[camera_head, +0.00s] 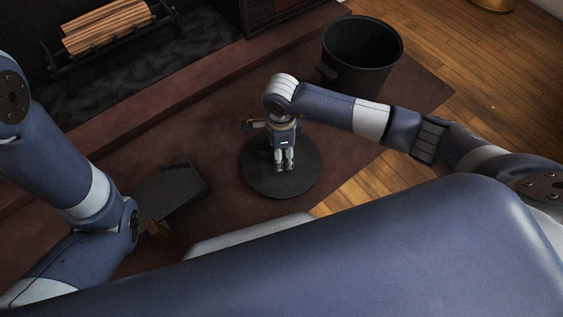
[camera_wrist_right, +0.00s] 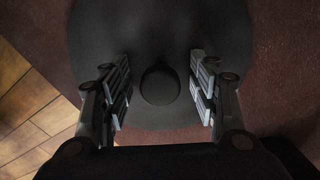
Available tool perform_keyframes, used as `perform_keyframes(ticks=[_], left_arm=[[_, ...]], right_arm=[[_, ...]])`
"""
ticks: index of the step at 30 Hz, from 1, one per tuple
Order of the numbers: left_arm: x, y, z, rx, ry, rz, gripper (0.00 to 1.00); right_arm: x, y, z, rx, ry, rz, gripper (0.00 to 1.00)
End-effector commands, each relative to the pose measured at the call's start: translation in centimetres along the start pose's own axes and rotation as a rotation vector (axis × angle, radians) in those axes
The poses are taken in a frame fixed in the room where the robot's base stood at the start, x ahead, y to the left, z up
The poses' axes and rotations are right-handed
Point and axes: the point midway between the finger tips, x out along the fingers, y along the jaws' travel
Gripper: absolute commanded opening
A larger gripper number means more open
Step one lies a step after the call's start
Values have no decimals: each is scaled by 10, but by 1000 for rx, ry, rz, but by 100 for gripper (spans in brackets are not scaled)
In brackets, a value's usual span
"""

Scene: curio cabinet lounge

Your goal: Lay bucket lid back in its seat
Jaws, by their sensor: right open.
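The bucket lid (camera_head: 256,180) is a dark round disc lying flat on the reddish-brown floor covering. It also fills much of the right wrist view (camera_wrist_right: 155,30), with its dark round knob (camera_wrist_right: 160,86) at the centre. The black bucket (camera_head: 352,78) stands upright behind and to the right of the lid, with its top open. My right gripper (camera_head: 284,166) points down over the lid. In the wrist view its open fingers (camera_wrist_right: 160,90) stand on either side of the knob, with a gap on both sides. The left arm shows, but its gripper is not visible.
A log rack (camera_head: 110,30) stands in the fireplace recess at the back left.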

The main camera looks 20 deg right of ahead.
Motion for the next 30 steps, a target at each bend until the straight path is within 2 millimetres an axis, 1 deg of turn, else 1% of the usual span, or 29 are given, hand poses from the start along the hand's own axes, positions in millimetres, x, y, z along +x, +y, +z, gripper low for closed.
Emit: perform_keyframes(ticks=[5, 6, 8, 9, 11, 12, 23, 30], left_arm=[[1, 0, 0, 0, 0, 0, 50], [1, 0, 0, 0, -1, 0, 50], [1, 0, 1, 0, -1, 0, 50], [1, 0, 1, 0, -1, 0, 50], [1, 0, 1, 0, -1, 0, 50], [1, 0, 1, 0, -1, 0, 50], [1, 0, 1, 1, -2, 0, 50], [8, -2, 4, 1, -2, 0, 50]], right_arm=[[-1, 0, 0, 0, 0, 0, 55], [-1, 0, 0, 0, 0, 0, 46], [-1, 0, 0, 0, 0, 0, 32], [-1, 0, 0, 0, 0, 0, 23], [-1, 0, 0, 0, 0, 0, 10], [-1, 0, 0, 0, 0, 0, 0], [-2, -1, 0, 0, -1, -1, 0], [-12, -5, -3, 3, -1, -2, 0]])
